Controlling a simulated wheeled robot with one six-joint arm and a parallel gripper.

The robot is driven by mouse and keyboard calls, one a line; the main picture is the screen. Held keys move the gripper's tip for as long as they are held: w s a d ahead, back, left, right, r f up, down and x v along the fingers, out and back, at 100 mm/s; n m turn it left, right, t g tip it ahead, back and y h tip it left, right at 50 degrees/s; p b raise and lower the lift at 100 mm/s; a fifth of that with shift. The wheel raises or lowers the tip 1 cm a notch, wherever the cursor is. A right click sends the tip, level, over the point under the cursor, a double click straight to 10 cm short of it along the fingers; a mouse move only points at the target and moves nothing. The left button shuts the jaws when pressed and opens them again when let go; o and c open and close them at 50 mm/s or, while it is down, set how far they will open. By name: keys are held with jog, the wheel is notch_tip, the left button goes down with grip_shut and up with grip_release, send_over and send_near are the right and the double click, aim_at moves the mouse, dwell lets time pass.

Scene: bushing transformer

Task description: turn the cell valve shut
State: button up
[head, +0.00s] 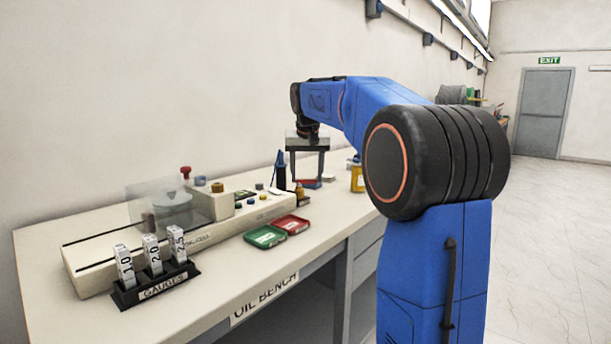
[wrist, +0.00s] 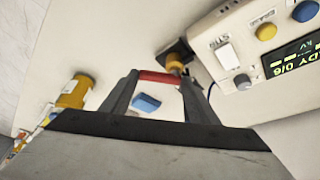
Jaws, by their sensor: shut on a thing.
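A red knob (head: 185,171) on a short stem stands at the clear-sided cell (head: 165,200) of the bench tester; I cannot tell for sure that it is the cell valve. My gripper (head: 308,177) points down over the bench, well to the right of the red knob. In the wrist view its two grey fingers (wrist: 158,92) stand wide apart, with a red bar-like piece (wrist: 160,77) spanning between their tips. I cannot tell what the piece belongs to. The red knob is not visible in the wrist view.
The gauge rack (head: 155,285) stands at the bench's front left. Green (head: 265,237) and red (head: 291,224) trays lie before the tester. A yellow bottle (head: 357,178) stands right of my gripper; a blue piece (wrist: 147,102) shows below it. The tester's panel (wrist: 268,62) appears at upper right.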

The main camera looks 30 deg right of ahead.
jog(key=n, duration=0.1)
jog(key=n+y, duration=0.1)
jog(key=n, duration=0.1)
jog(key=w+d+n+y, duration=0.1)
jog(key=n, duration=0.1)
jog(key=shift+t, duration=0.4)
jog(key=shift+w+n+y, duration=0.25)
jog(key=shift+n+y, duration=0.15)
jog(key=shift+n, duration=0.75)
jog(key=shift+w+n+y, duration=0.25)
jog(key=shift+n+y, duration=0.15)
jog(key=shift+n, duration=0.75)
jog(key=o, duration=1)
jog(key=shift+o, duration=0.2)
jog(key=shift+r, duration=0.1)
jog(key=v, duration=1.7)
jog(key=shift+w+r, duration=0.2)
jog(key=shift+s, duration=0.1)
